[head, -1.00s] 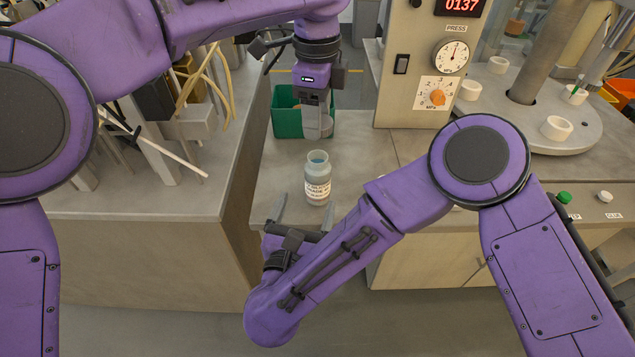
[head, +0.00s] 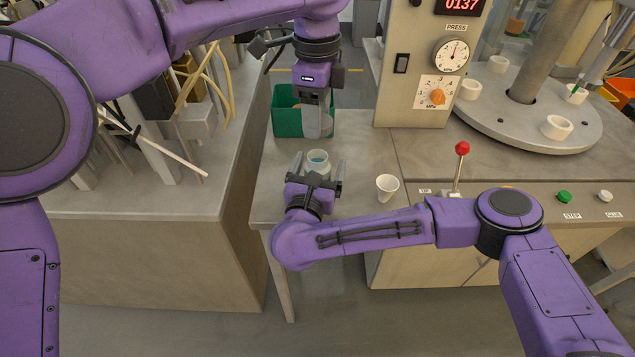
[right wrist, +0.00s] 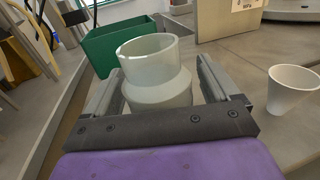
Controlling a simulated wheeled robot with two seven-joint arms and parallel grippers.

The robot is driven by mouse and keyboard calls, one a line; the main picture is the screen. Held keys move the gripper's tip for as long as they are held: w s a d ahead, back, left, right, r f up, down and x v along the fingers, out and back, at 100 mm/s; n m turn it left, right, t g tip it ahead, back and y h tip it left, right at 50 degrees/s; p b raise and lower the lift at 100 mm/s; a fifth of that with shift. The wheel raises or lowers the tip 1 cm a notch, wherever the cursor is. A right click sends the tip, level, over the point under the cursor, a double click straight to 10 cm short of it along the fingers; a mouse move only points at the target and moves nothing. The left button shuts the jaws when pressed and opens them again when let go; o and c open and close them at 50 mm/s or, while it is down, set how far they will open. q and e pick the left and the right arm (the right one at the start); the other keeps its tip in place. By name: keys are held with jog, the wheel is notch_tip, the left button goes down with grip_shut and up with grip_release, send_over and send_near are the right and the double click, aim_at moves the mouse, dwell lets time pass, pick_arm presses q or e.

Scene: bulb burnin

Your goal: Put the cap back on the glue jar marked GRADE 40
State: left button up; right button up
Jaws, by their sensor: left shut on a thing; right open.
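The glue jar (head: 317,158) is a pale, translucent, open-mouthed jar standing upright on the bench; its label is hidden now. It also shows in the right wrist view (right wrist: 155,75), with no cap on its mouth. My right gripper (head: 318,166) is open, with one finger on each side of the jar; I cannot tell whether they touch it. My left gripper (head: 316,128) points down beyond the jar, in front of the green bin. It is shut on a grey rounded thing (head: 327,123), apparently the cap, mostly hidden by the fingers.
A green bin (head: 287,122) with a brownish round thing inside stands behind the jar. A white cup (head: 387,187) stands right of the jar. Farther right are a red-knobbed lever (head: 462,150), the press housing (head: 405,100) and a round turntable (head: 510,135) with white rings.

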jog(key=c, duration=1.5)
pick_arm(q)
send_over(317, 156)
jog(key=shift+f, duration=2.5)
jog(key=shift+f, duration=0.9)
jog(key=shift+f, duration=0.55)
